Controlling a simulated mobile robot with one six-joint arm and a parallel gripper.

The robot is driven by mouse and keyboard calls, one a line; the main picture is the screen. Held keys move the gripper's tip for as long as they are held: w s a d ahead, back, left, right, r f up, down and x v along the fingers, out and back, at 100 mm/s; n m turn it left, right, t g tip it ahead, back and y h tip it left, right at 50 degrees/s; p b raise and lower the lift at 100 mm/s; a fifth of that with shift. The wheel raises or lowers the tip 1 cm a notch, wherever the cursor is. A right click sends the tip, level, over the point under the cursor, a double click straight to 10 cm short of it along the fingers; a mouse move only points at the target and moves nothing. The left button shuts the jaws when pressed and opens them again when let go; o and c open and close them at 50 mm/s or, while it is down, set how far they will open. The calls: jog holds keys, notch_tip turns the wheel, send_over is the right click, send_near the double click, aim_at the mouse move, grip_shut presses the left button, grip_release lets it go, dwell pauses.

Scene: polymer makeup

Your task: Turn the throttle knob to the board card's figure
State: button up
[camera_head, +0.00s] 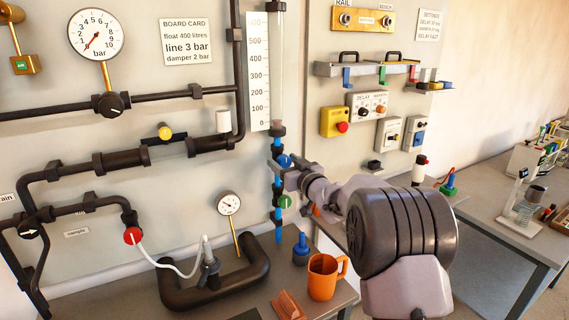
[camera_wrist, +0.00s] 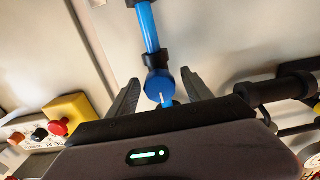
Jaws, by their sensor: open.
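The board card (camera_head: 188,41) on the wall reads float 400 litres, line 3 bar, damper 2 bar. A black round knob (camera_head: 111,104) sits on the pipe under the large bar gauge (camera_head: 96,34); no label marks it as the throttle. That gauge's needle points to the lower left, near the low end. My gripper (camera_head: 283,169) is at the blue valve on the vertical pipe. In the wrist view its open fingers (camera_wrist: 160,92) stand either side of the blue knob (camera_wrist: 159,84), which has a white mark. I cannot tell whether they touch it.
A litre scale (camera_head: 259,72) stands beside a clear tube above the blue valve. A green knob (camera_head: 285,201) is just below my gripper. An orange mug (camera_head: 323,277) and a blue bottle (camera_head: 301,249) stand on the bench. Yellow and grey switch boxes (camera_head: 334,121) are to the right.

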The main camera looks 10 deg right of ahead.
grip_shut()
jog(key=n+b, duration=0.3)
jog(key=shift+f, duration=0.3)
jog(key=shift+r+n, duration=0.25)
jog(key=shift+n, duration=0.65)
grip_release()
jog(key=shift+s, duration=0.1)
